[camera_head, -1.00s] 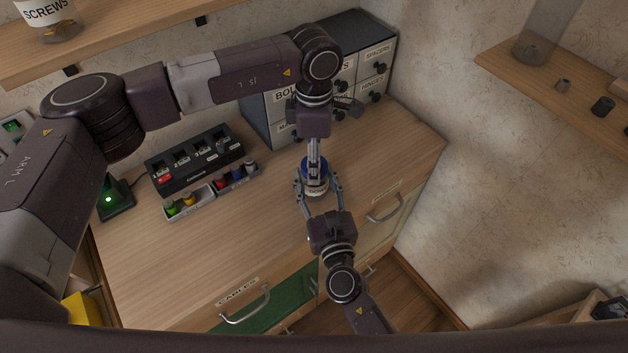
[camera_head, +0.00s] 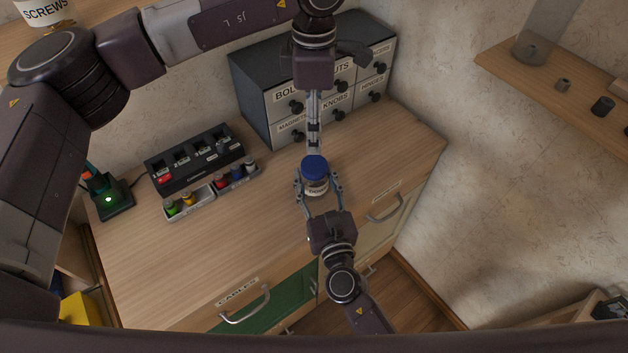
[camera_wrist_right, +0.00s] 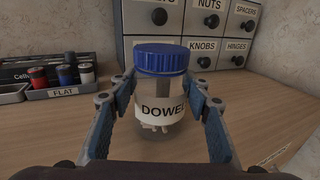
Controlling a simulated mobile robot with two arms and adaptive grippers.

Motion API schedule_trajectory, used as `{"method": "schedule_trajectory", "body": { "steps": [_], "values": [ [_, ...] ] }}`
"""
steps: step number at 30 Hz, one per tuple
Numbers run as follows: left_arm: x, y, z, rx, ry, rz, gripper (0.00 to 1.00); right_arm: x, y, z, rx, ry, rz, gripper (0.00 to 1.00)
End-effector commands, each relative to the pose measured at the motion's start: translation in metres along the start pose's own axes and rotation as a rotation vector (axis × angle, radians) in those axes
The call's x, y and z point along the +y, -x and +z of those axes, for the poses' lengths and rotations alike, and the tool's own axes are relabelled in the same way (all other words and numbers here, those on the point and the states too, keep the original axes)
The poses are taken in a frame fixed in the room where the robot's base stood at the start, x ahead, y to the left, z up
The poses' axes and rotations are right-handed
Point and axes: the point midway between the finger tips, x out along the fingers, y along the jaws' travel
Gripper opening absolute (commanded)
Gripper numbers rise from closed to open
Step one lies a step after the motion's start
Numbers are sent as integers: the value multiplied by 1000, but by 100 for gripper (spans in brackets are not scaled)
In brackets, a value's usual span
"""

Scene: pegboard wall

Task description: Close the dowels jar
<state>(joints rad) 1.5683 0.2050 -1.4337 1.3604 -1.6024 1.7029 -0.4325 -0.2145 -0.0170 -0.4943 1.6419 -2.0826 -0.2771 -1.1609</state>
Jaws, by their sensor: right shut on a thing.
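The dowels jar (camera_head: 315,188) stands upright on the wooden worktop. It is clear, with a white label reading "DOWEL" and a few dowels visible inside; it also shows in the right wrist view (camera_wrist_right: 160,112). Its blue lid (camera_head: 314,166) sits level on top of the jar (camera_wrist_right: 161,58). My right gripper (camera_head: 318,182) is shut on the jar's body, one finger at each side. My left gripper (camera_head: 314,122) is above and behind the lid, apart from it, pointing down. Its fingers are seen edge-on, so their opening is hidden.
A labelled drawer cabinet (camera_head: 262,92) stands behind the jar. To the left are a black charger (camera_head: 195,160), small trays of coloured cells (camera_head: 238,180) and a dark stand with a green light (camera_head: 110,202). The worktop (camera_head: 200,255) left of the jar is clear.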

Motion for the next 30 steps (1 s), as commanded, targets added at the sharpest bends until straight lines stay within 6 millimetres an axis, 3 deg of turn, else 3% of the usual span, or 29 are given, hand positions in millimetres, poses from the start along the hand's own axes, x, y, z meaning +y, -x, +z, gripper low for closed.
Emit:
{"method": "schedule_trajectory", "body": {
  "steps": [4,13,14,15,19,30],
  "values": [
    [0,12,0,0,-1,0,62,0,0,-1,2,0,1,0],
    [0,13,0,0,-1,-1,62,0,0,-1,2,0,1,0],
    [0,13,0,0,-1,-1,62,0,0,-1,2,0,1,47],
    [0,13,0,0,-1,-1,62,0,0,-1,2,0,1,51],
    [0,13,0,0,-1,-1,62,0,0,-1,1,0,0,65],
    [0,13,0,0,-1,-1,62,0,6,-1,1,1,0,65]
  ]
}}
